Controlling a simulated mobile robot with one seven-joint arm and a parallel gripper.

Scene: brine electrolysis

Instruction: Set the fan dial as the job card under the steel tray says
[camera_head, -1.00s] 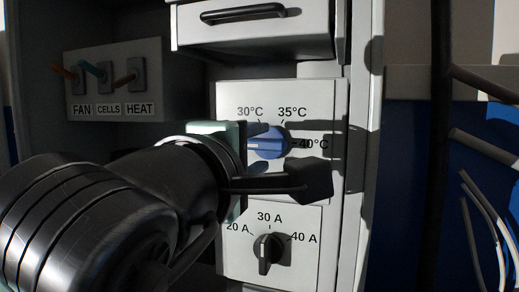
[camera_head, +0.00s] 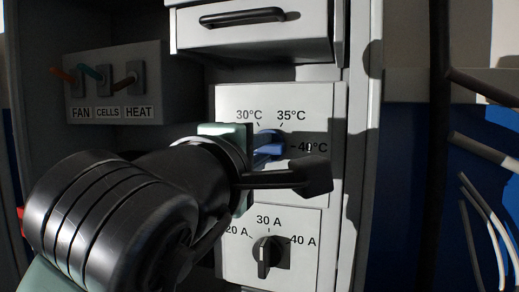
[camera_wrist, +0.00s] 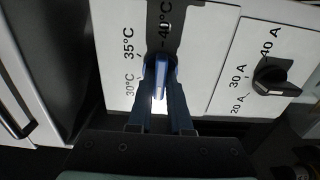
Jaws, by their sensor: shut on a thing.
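The blue dial (camera_head: 268,146) is on a white panel (camera_head: 312,182) marked 30°C, 35°C and 40°C. My gripper (camera_wrist: 160,90) is at this dial, with one finger on each side of its grip, and is shut on it. In the wrist view the blue grip (camera_wrist: 161,76) lies between the fingers, roughly in line with the 40°C mark; its exact pointer setting is hard to read. My gripper partly hides the dial in the head view (camera_head: 262,158). No job card or steel tray shows.
Below is a black dial (camera_head: 266,255) marked 20 A, 30 A and 40 A. Levers labelled FAN (camera_head: 64,75), CELLS (camera_head: 98,73) and HEAT (camera_head: 128,79) stand at the left. A drawer with a black handle (camera_head: 242,15) is above. Pipes (camera_head: 480,82) run at the right.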

